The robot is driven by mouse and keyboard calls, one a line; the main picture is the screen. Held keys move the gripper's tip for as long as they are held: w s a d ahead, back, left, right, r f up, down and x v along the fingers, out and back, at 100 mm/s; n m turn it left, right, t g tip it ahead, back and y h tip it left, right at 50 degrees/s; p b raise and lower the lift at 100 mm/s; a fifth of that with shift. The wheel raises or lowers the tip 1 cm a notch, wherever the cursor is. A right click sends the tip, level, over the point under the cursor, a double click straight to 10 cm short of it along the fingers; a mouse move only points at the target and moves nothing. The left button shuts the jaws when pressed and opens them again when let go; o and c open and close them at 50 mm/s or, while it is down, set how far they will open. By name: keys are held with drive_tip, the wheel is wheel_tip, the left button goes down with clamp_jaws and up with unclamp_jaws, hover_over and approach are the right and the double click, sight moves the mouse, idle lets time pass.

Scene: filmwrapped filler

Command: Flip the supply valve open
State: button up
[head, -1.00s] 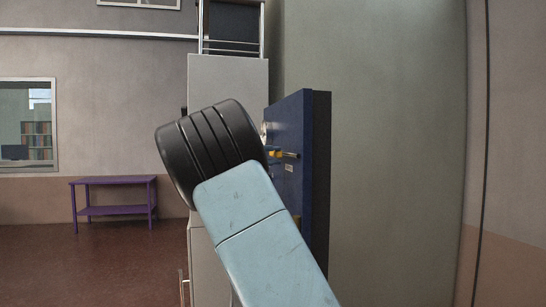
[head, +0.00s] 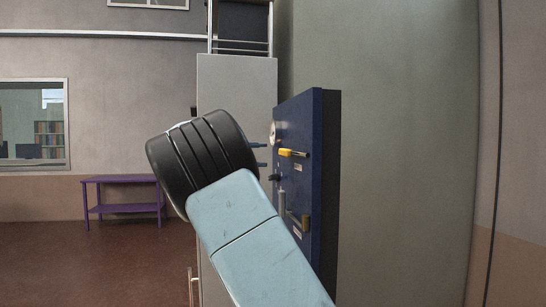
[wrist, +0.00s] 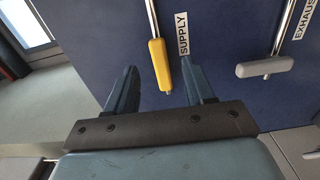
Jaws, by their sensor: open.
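The supply valve has a yellow handle (head: 292,153) on a thin metal lever on the blue panel (head: 308,120). In the wrist view the yellow handle (wrist: 159,66) hangs beside the SUPPLY label (wrist: 182,34), with its lever running up the picture. My gripper (head: 262,155) is open and empty, its fingers pointing at the panel from the left in the head view. In the wrist view the handle's lower end appears between the two fingertips of my gripper (wrist: 159,75). The head view shows a small gap between the fingertips and the handle.
A grey handle (wrist: 265,67) by the EXHAUST label (wrist: 304,18) is right of the supply handle. A purple table (head: 122,182) stands far left.

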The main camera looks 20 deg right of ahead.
drive_tip(key=a, duration=0.6)
drive_tip(key=shift+w+a, duration=0.15)
drive_tip(key=shift+a, duration=0.05)
drive_tip(key=shift+f, duration=0.1)
